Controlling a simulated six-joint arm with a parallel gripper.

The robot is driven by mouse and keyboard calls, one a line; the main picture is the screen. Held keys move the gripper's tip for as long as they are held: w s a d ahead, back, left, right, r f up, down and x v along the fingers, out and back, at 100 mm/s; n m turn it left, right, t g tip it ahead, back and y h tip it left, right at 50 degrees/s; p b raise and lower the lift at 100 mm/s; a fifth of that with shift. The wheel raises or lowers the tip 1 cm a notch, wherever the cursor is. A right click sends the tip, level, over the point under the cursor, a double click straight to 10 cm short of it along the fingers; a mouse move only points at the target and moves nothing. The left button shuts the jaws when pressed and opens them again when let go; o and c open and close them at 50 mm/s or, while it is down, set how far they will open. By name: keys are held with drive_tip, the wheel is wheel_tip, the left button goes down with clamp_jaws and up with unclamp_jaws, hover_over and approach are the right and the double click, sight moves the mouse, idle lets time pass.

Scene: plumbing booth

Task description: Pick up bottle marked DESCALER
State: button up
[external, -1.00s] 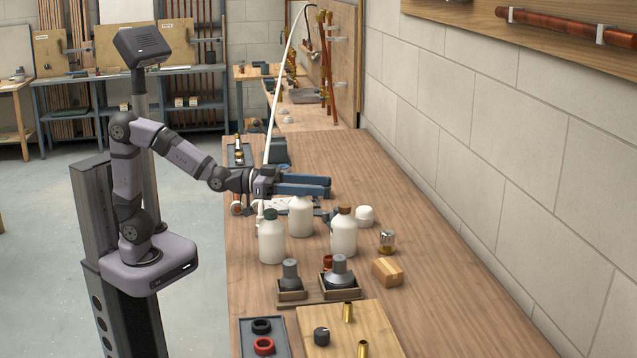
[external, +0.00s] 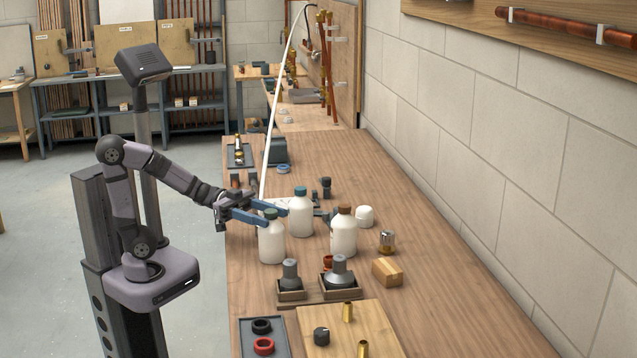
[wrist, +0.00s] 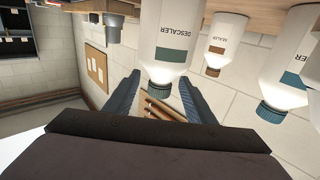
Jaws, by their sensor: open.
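Three white bottles stand on the bench: a dark-green-capped one (external: 271,240) nearest my gripper, a blue-capped one (external: 300,215) behind it, and a brown-capped one (external: 343,234) to the right. In the upside-down wrist view, the green-capped bottle (wrist: 172,40) reads DESCALER and appears between my fingertips. The brown-capped bottle (wrist: 221,40) also reads DESCALER. The blue-capped bottle's (wrist: 290,65) lettering is slanted and hard to read. My gripper (external: 265,209) is open and empty, its fingers at the green-capped bottle's cap and shoulder height. I cannot tell whether they touch it.
Grey fittings in wooden holders (external: 290,277) stand in front of the bottles. A white cap (external: 365,216), a metal fitting (external: 387,241) and a wooden block (external: 387,272) lie right. A wooden board (external: 360,330) with brass pieces is at the front. The right bench side is clear.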

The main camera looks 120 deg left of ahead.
sight(275, 217)
drive_tip(key=shift+w+r, duration=0.1)
drive_tip(key=shift+w, duration=0.05)
drive_tip(key=w+p, duration=0.1)
drive_tip(key=p, duration=0.1)
drive_tip(key=shift+w+r+p, duration=0.15)
drive_tip(key=shift+w+p, duration=0.1)
drive_tip(key=shift+p, duration=0.05)
drive_tip(key=shift+w+p, duration=0.95)
drive_tip(key=shift+w, duration=0.05)
drive_tip(key=shift+w+f+p, duration=0.2)
drive_tip(key=shift+w+p, duration=0.25)
drive_tip(key=shift+w, duration=0.2)
clamp_jaws()
